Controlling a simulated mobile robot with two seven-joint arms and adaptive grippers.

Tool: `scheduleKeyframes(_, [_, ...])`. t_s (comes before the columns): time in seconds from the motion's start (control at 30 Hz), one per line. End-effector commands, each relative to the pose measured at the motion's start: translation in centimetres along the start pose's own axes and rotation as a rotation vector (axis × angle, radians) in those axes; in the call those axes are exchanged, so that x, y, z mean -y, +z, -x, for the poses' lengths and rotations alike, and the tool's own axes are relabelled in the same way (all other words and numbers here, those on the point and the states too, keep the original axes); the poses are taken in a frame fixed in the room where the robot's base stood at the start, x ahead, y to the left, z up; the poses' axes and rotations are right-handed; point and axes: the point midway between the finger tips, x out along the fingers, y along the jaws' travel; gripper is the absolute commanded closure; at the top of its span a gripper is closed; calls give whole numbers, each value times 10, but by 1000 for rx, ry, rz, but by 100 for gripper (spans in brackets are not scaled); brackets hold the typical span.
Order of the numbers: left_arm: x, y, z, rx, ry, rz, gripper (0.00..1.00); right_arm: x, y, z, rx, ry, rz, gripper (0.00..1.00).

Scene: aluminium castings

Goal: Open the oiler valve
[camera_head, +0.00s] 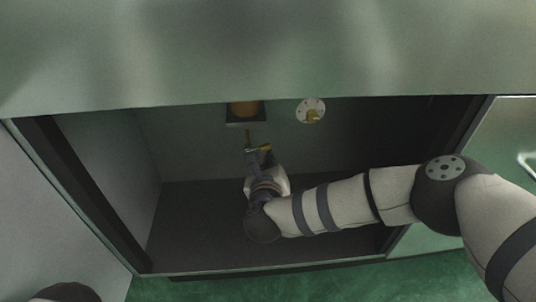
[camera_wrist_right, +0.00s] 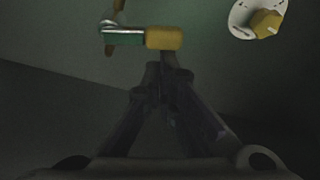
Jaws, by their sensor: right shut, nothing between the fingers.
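The oiler (camera_head: 245,109) has an amber reservoir and hangs on the back wall of the open cabinet. Below it, on a thin brass pipe (camera_head: 248,134), is the valve lever (camera_head: 265,148), which points right, roughly level. In the right wrist view the lever shows a green and silver part and a yellow grip (camera_wrist_right: 163,38). My right gripper (camera_head: 261,157) is shut and empty, just below the lever. In the right wrist view its fingertips (camera_wrist_right: 161,65) are close under the yellow grip; I cannot tell whether they touch it. My left gripper is not in view.
A round white dial with a yellow knob (camera_head: 311,110) is on the back wall to the right of the oiler; it also shows in the right wrist view (camera_wrist_right: 262,20). The cabinet's side walls, top panel (camera_head: 260,60) and front sill (camera_head: 270,268) frame my right arm. The cabinet floor is clear.

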Motion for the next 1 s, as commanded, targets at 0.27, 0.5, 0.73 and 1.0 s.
scheduleKeyframes(0.27, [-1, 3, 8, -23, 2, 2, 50, 6, 13, 5, 3, -87, 246, 100])
scheduleKeyframes(0.5, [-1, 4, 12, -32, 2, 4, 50, 8, 22, 9, 2, -162, 462, 100])
scheduleKeyframes(0.73, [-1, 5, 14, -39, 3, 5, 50, 12, 31, 12, 2, -231, 657, 100])
scheduleKeyframes(1.0, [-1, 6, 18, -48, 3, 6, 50, 16, 38, 14, 0, -258, 734, 100])
